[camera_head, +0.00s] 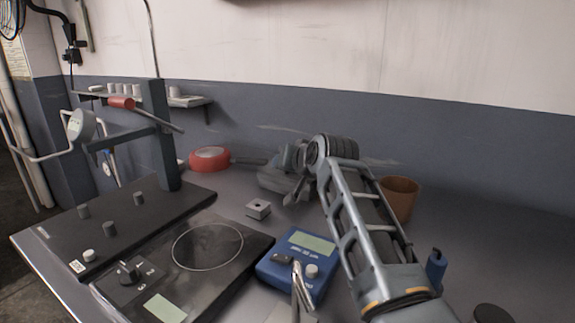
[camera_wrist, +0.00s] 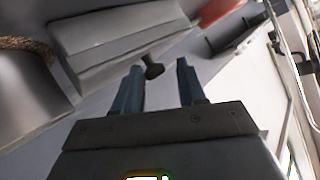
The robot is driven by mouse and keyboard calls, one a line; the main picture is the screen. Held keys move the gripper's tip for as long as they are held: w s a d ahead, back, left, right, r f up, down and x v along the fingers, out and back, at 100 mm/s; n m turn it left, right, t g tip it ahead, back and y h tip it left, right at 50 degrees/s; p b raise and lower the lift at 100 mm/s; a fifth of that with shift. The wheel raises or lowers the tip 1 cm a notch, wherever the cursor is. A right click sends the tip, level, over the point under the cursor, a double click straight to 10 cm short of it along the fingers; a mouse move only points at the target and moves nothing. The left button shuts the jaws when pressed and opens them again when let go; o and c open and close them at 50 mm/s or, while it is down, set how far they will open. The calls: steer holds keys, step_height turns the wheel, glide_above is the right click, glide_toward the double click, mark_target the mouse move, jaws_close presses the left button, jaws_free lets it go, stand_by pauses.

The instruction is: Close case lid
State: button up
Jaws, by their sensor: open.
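A grey, ridged case-like body (camera_wrist: 125,30) fills the upper left of the wrist view. I cannot tell for sure which part of it is the lid, or how far the lid stands open. In the head view a grey rounded shape (camera_head: 272,180) lies at the back of the bench, partly hidden by my wrist. My gripper (camera_wrist: 157,76) is open, its two fingers apart. A small dark knob-like piece (camera_wrist: 152,67) shows between the fingertips; contact cannot be told. In the head view my gripper (camera_head: 296,192) points down beside the grey shape.
A small metal block (camera_head: 258,209), a blue scale (camera_head: 297,262) and a black hotplate (camera_head: 205,250) are in front. A brown pot (camera_head: 400,198) stands right, behind my arm. The wall closes the back.

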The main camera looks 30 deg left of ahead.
steer(key=shift+s+d+f, duration=0.1)
steer(key=shift+d+f, duration=0.05)
steer(key=shift+f, duration=0.4)
steer(key=shift+s+d+f, duration=0.1)
steer(key=shift+f, duration=0.45)
steer(key=shift+d+r+p, duration=0.1)
steer(key=shift+r+p, duration=0.05)
steer(key=shift+p, duration=0.4)
steer(key=r+p+v, duration=0.1)
steer(key=p+v, duration=0.7)
steer(key=shift+w+a+r+p, duration=0.25)
steer(key=shift+a+r+p, duration=0.05)
steer(key=shift+a+r, duration=0.1)
steer(key=shift+w, duration=0.1)
